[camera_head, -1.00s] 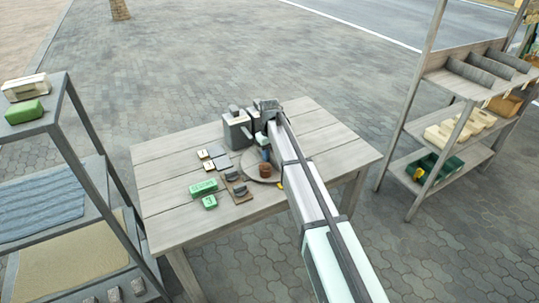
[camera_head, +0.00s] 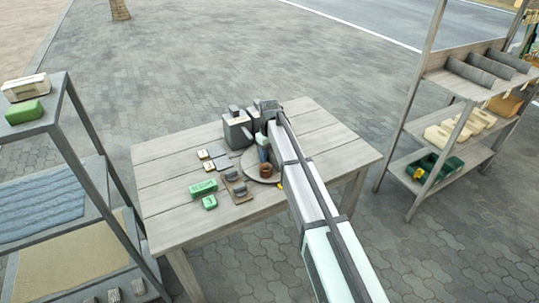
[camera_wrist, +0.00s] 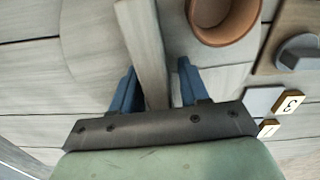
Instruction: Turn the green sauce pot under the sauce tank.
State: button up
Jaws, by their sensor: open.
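My gripper (camera_wrist: 157,78) is open, its blue fingers on either side of a pale wooden bar (camera_wrist: 143,40); I cannot tell whether they touch it. In the head view my gripper (camera_head: 263,152) points down over a round grey turntable (camera_head: 254,176). A brown cup (camera_wrist: 224,20) stands beside the bar, to the right in the wrist view; it also shows in the head view (camera_head: 265,169). A grey box-shaped unit (camera_head: 237,131), perhaps the sauce tank, stands behind the turntable. I cannot make out a green sauce pot; my arm hides part of the turntable.
Green blocks (camera_head: 203,187) and a brown board with dark grey pieces (camera_head: 238,188) lie left of the turntable. Number tiles (camera_wrist: 289,102) lie near the board. The table's left part (camera_head: 160,172) is bare. Shelves (camera_head: 440,130) stand to the right and left.

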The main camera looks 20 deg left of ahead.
notch_tip(320, 180, up, 14)
dwell(0.6)
jog(key=shift+f, duration=0.1)
